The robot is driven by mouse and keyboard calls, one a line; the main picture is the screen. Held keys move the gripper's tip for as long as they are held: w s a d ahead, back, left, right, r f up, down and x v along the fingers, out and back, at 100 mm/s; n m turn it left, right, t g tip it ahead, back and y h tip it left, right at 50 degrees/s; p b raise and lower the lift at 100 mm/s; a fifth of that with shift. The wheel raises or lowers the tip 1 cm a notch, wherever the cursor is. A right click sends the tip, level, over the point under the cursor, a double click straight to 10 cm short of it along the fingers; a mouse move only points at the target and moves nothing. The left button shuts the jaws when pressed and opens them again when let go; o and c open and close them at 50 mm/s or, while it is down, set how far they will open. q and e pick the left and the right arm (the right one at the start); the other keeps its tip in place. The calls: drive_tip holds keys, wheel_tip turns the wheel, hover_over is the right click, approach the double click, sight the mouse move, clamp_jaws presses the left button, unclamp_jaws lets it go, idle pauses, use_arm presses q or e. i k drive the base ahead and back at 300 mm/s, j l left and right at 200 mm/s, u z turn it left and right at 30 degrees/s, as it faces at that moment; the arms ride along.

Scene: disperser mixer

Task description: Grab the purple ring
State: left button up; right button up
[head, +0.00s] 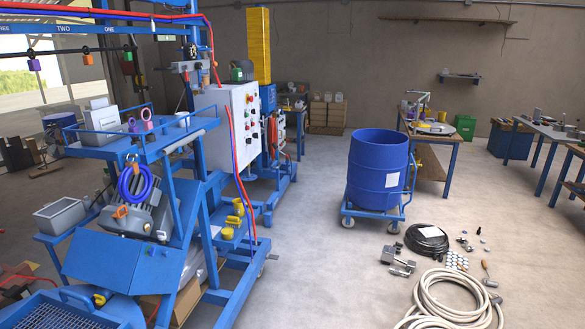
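Two small ring-like things stand side by side on the blue platform (170,143) of the machine at the left of the head view. The left one is a small purple ring (132,125). The right one is a pinker ring (147,120), a little taller. Both are small in the picture, so their exact shape is hard to tell. Neither of my grippers shows in the head view.
A light box (101,117) stands on the platform left of the rings. A blue coil (137,185) hangs below its front edge. A grey control cabinet (233,125) stands behind. A blue drum (378,168) and hoses (445,297) occupy the right floor.

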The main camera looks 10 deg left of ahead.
sight(133, 129)
drive_tip(key=i+u, duration=0.5)
drive_tip(key=i+l+u, duration=0.25)
drive_tip(key=u, duration=0.2)
drive_tip(key=i+l+u, duration=0.75)
drive_tip(key=l+u, duration=0.25)
drive_tip(key=j, duration=0.1)
